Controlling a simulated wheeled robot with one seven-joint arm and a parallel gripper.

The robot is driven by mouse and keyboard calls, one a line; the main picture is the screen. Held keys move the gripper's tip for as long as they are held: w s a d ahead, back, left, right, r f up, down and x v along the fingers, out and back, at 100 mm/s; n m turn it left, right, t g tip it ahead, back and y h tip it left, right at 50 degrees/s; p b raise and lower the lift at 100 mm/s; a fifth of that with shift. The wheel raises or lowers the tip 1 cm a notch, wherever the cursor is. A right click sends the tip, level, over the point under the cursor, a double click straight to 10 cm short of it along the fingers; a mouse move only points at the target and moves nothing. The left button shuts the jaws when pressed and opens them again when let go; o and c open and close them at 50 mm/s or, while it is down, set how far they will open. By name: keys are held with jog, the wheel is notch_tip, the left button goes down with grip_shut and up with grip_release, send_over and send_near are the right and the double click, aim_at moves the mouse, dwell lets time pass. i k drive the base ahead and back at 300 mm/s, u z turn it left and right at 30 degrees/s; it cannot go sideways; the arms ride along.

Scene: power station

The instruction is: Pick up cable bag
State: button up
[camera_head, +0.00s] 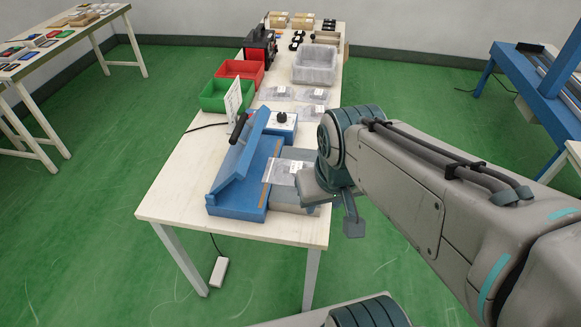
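A clear plastic bag (286,172) with a white label lies across the right side of the blue bag sealer (235,186) at the near end of the table. My gripper (322,192) is at the right edge of this bag, seen from above and behind. My own wrist hides most of the fingers, so I cannot tell whether they are open or touch the bag. Several similar clear bags, one of them here (312,95), lie farther back on the table. Their contents are too small to make out.
The white table (180,190) also holds green (226,96) and red (240,71) bins, a grey bin (315,67), a sign and a black device (260,47). A blue-framed bench (540,85) stands at right, another table at left.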

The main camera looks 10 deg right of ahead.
aim_at(278, 171)
jog(key=k, duration=0.65)
jog(key=z, duration=1.15)
jog(key=i, duration=2.5)
jog(key=u, duration=2.85)
